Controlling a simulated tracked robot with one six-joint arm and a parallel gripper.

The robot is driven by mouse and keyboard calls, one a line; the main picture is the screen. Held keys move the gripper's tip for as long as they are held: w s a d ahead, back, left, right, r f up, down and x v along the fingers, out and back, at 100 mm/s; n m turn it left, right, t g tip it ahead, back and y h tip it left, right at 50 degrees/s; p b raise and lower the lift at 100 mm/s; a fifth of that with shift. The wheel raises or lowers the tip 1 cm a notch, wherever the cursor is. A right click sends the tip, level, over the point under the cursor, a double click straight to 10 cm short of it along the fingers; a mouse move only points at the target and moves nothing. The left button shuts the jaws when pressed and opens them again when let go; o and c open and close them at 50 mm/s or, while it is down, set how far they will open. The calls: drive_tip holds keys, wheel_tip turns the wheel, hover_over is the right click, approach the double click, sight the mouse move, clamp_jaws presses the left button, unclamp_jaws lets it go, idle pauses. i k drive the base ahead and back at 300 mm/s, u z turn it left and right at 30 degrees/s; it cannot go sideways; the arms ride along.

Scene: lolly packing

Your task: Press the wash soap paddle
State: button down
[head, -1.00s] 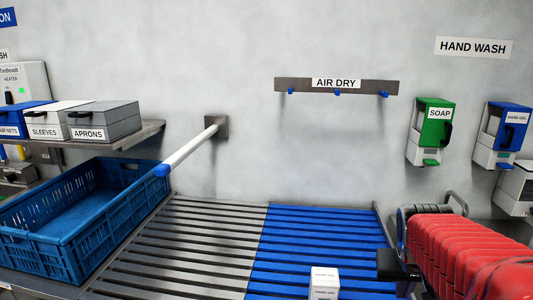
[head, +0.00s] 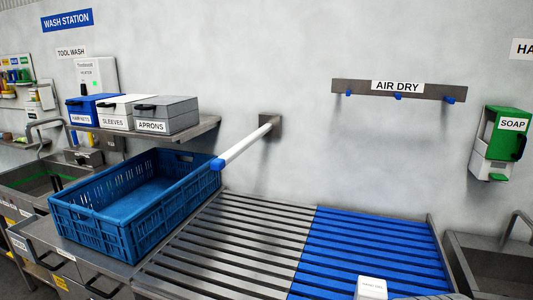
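A green and white soap dispenser (head: 500,143), labelled SOAP, hangs on the wall at the right of the head view. Its small green paddle (head: 497,177) sticks out at the bottom of the white lower part. A dark lever-like part shows on the dispenser's right side. Nothing touches the dispenser or the paddle. My gripper is out of view.
A sink (head: 485,265) with a tap stands below the dispenser. A slatted grey and blue drainer (head: 370,245) fills the middle, with a white box (head: 371,288) at its front. A blue crate (head: 85,215) stands left. A white rod (head: 245,144) juts from the wall.

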sight(495, 177)
drive_tip(key=z, duration=1.25)
